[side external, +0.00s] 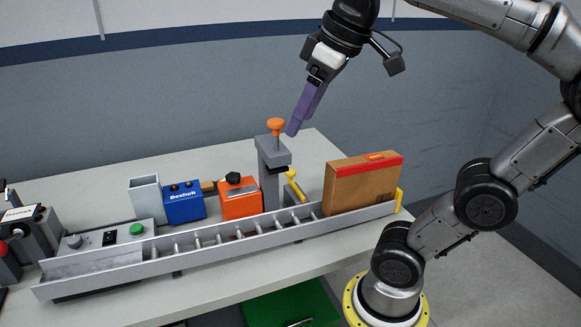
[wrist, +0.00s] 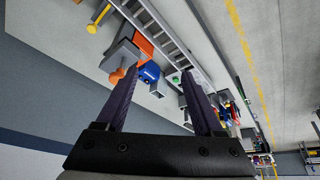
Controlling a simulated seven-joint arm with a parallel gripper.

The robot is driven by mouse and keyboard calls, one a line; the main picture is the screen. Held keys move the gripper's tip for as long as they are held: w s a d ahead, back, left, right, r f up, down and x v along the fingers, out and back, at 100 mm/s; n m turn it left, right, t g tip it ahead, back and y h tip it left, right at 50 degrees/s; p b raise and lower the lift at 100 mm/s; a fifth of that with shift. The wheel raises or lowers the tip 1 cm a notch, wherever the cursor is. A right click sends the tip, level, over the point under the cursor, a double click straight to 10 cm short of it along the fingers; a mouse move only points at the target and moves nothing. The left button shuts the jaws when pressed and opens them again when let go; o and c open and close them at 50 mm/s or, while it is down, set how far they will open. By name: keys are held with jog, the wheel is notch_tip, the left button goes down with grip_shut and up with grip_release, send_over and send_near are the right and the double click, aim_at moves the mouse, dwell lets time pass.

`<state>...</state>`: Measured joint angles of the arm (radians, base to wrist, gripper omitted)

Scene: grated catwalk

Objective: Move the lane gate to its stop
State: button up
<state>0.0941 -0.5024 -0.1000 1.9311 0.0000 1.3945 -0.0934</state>
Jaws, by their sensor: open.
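A grey post (side external: 271,165) with an orange knob (side external: 276,123) on a thin stem stands behind the roller lane (side external: 215,238). A yellow-ended handle (side external: 293,184) sticks out low at its right; I cannot tell which of these parts is the lane gate. In the wrist view the orange knob (wrist: 117,75) is by the left finger, and the yellow handle (wrist: 99,17) is at the upper left. My gripper (side external: 291,131) is above and slightly right of the knob, pointing down and left. Its purple fingers are apart and empty in the wrist view (wrist: 158,74).
A brown box (side external: 360,185) with a red band stands at the lane's right end, before a yellow end stop (side external: 400,199). An orange block (side external: 240,200), a blue box (side external: 184,205) and a grey holder (side external: 145,202) stand behind the lane. A control box (side external: 102,242) is left.

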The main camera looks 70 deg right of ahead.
jog(key=w+d+g, duration=0.1)
jog(key=w+d, duration=0.2)
jog(key=w+d+r, duration=0.1)
jog(key=w+d, duration=0.1)
jog(key=d, duration=0.1)
jog(key=w+d+g, duration=0.1)
jog(key=w+d, duration=0.2)
jog(key=shift+w+d+r+g, duration=0.3)
jog(key=shift+r, duration=0.1)
jog(key=w+d+f+g, duration=0.1)
jog(key=w+d, duration=0.2)
jog(key=d, duration=0.4)
jog(key=g, duration=0.1)
send_over(291, 171)
notch_tip(291, 171, down, 13)
notch_tip(291, 171, down, 14)
jog(key=shift+w+f, duration=0.15)
grip_shut()
